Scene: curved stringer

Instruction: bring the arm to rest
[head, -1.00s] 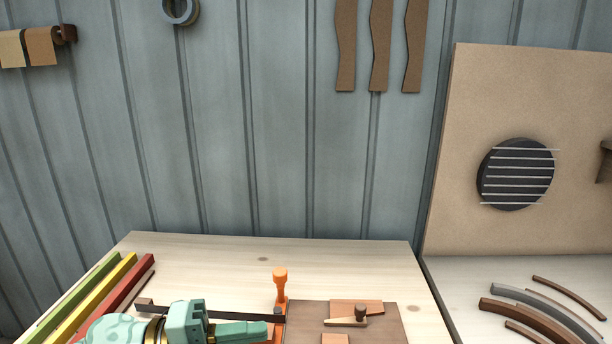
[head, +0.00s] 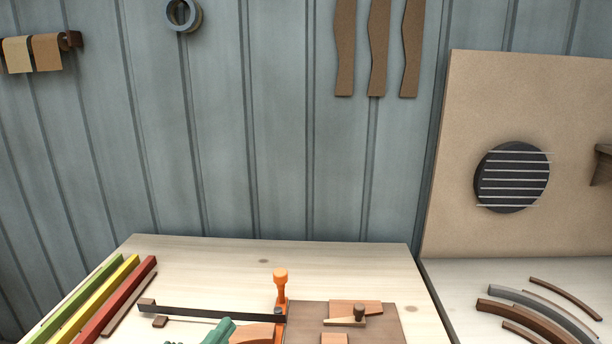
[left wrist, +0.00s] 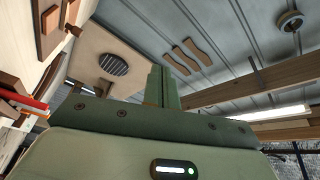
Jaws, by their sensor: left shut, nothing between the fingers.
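My left gripper (head: 218,331) shows only as a green piece at the bottom edge of the head view, in front of the dark bar on the table. In the left wrist view, its green fingers (left wrist: 163,87) stand together, shut with nothing between them, and point toward the wall and ceiling. The rest of that arm is mostly below the head view. My right gripper is in neither view.
The wooden table (head: 225,257) carries an orange clamp (head: 281,287), a dark bar (head: 210,313) and a brown board (head: 390,327). Green, yellow and red strips (head: 125,292) lie left. Curved pieces (head: 530,313) lie right. The table's back is clear.

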